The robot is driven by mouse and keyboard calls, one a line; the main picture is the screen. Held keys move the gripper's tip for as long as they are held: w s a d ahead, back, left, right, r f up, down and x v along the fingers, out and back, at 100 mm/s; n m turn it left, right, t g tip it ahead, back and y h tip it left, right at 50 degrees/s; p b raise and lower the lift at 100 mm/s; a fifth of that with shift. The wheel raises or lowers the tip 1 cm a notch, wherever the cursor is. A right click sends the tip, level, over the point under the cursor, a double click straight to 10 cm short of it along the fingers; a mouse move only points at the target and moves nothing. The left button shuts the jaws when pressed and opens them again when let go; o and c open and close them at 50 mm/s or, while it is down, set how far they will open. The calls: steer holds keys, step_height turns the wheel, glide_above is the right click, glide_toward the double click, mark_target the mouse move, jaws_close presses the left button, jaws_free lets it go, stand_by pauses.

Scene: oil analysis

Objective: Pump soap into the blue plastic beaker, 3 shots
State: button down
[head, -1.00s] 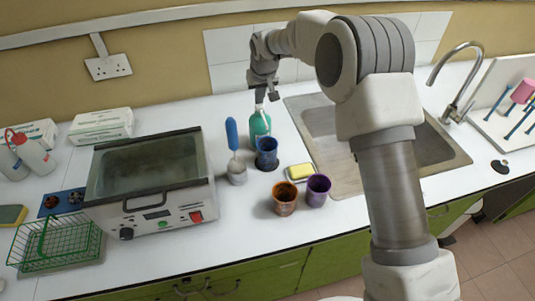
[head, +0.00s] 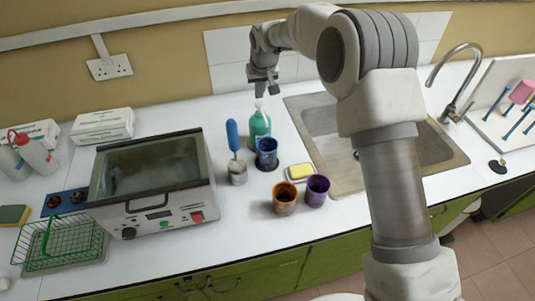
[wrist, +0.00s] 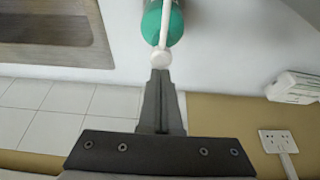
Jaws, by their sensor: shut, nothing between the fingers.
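The green soap bottle (head: 260,125) with a white pump top stands on the counter behind the blue plastic beaker (head: 266,158). The beaker is upright, and its contents are too small to make out. My gripper (head: 267,93) is shut and empty, just above the pump. In the wrist view my closed fingertips (wrist: 161,75) line up with the white pump head (wrist: 161,59), and the green bottle (wrist: 174,24) shows beyond it. I cannot tell whether the fingers touch the pump. The beaker is not visible in the wrist view.
A blue-handled brush (head: 232,135) stands in a pale cup left of the beaker. Orange (head: 284,204) and purple (head: 317,196) cups and a yellow sponge (head: 300,171) are in front. A water bath (head: 150,183) lies left, the sink (head: 330,140) right.

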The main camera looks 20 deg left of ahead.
step_height(320, 180, up, 6)
steer(key=p, duration=0.3)
stand_by(0.3)
steer(key=shift+r, duration=0.1)
stand_by(0.3)
steer(key=s+d+r+m, duration=0.1)
steer(key=s+d+r, duration=0.35)
steer(key=d, duration=0.35)
steer(key=s+d+r+m+t+h, duration=0.1)
steer(key=s+d+r, duration=0.3)
steer(key=d+r, duration=0.3)
steer(key=s+d+r+m, duration=0.1)
steer(key=s+d+r, duration=0.4)
steer(key=d, duration=0.4)
steer(key=s+d+f+m, duration=0.1)
steer(key=s+d, duration=0.3)
steer(key=s, duration=0.3)
steer(key=s+d+f+m+h+b, duration=0.1)
steer(key=s+d, duration=0.3)
steer(key=s, duration=0.4)
steer(key=s+d+f+m+b, duration=0.1)
steer(key=s+d+f, duration=0.1)
steer(key=s+d, duration=0.3)
steer(key=shift+s+f+t, duration=0.2)
steer(key=shift+s+t, duration=0.1)
steer(key=shift+s, duration=0.85)
